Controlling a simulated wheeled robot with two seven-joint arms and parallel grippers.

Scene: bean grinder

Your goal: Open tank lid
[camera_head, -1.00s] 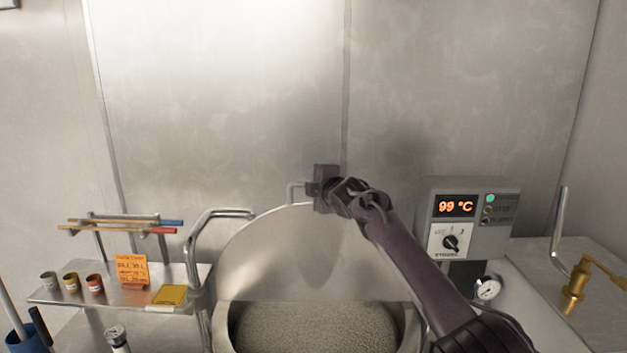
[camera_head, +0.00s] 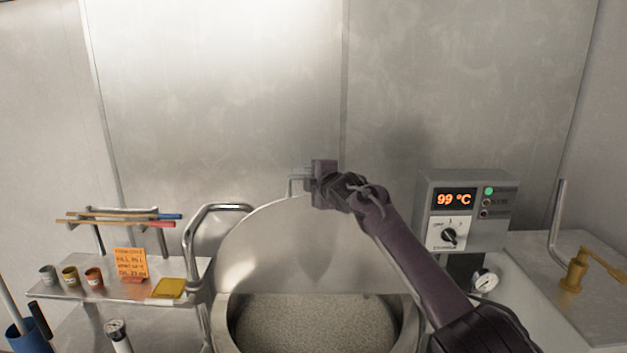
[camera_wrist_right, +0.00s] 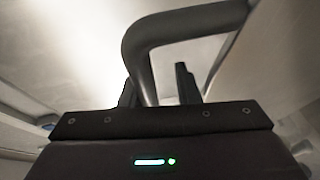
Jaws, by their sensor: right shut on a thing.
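The round metal tank lid (camera_head: 270,250) stands raised at the back of the tank (camera_head: 225,325), and the tank's grainy contents (camera_head: 315,325) are in plain view. The lid's bar handle (camera_head: 293,184) is at its top edge. My right gripper (camera_head: 312,185) is at that handle. In the right wrist view the curved handle (camera_wrist_right: 185,25) runs down between the two dark fingers of the right gripper (camera_wrist_right: 157,88), which is shut on it. My left gripper is in neither view.
A control box (camera_head: 465,215) reading 99 °C stands to the right, near my right arm. A brass valve (camera_head: 575,272) is at far right. A side shelf (camera_head: 115,283) at left holds small cups and a rack. A bent pipe (camera_head: 190,240) rises left of the lid.

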